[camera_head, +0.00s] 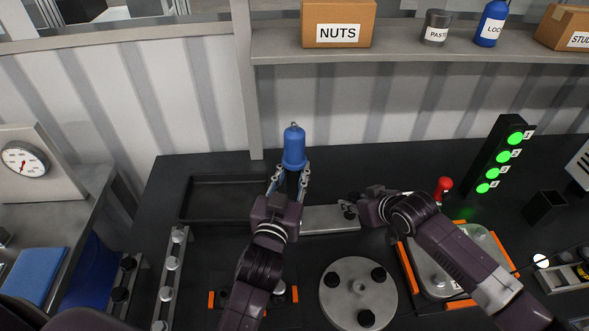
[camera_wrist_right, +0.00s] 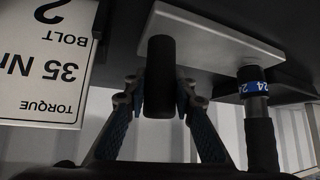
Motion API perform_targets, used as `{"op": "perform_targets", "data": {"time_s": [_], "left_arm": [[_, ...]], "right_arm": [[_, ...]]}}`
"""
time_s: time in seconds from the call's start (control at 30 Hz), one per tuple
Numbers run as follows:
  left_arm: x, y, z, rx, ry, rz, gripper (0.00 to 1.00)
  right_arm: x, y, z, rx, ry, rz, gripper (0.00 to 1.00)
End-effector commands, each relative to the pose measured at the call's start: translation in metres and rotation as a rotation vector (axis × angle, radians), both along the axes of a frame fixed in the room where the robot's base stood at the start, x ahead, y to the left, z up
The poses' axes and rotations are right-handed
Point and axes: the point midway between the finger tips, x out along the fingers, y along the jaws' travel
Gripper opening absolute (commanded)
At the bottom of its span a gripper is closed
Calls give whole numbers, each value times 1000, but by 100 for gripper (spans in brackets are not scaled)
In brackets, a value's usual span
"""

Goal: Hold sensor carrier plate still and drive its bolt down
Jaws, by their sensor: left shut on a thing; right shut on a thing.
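The sensor carrier plate, a light grey bar (camera_head: 330,219), lies flat on the dark bench; its pale underside or face (camera_wrist_right: 210,40) also shows in the right wrist view. My right gripper (camera_head: 350,208) is shut on a black cylindrical knob (camera_wrist_right: 158,80) at the plate's right end. My left gripper (camera_head: 291,175) is shut on an upright driver with a blue body (camera_head: 294,147). In the right wrist view, a tool with a blue ring marked 24 (camera_wrist_right: 252,88) and a dark grip meets the plate; it appears to be the same driver. The bolt is hidden.
A black tray (camera_head: 215,198) lies left of the driver. A round grey disc with black knobs (camera_head: 358,293) sits in front. A stack light with several green lamps (camera_head: 505,155) and a red-topped lever (camera_head: 443,186) stand right. A torque label (camera_wrist_right: 45,65) reads 35 Nm, bolt 2.

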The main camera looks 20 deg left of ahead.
Motion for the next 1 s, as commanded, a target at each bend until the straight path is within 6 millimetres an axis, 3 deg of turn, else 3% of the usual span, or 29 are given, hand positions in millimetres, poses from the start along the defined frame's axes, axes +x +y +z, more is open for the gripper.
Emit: {"op": "perform_targets", "data": {"time_s": [0.23, 0.7, 1.0], "left_arm": [[-1, -1, 3, -12, 5, 10, 0], [1, -2, 45, -19, -6, 8, 0], [1, -2, 49, -18, -4, 6, 0]], "right_arm": [[2, -3, 0, -7, -4, -2, 0], [2, -3, 0, -6, -4, -3, 0], [2, -3, 0, -5, -3, -3, 0]]}}
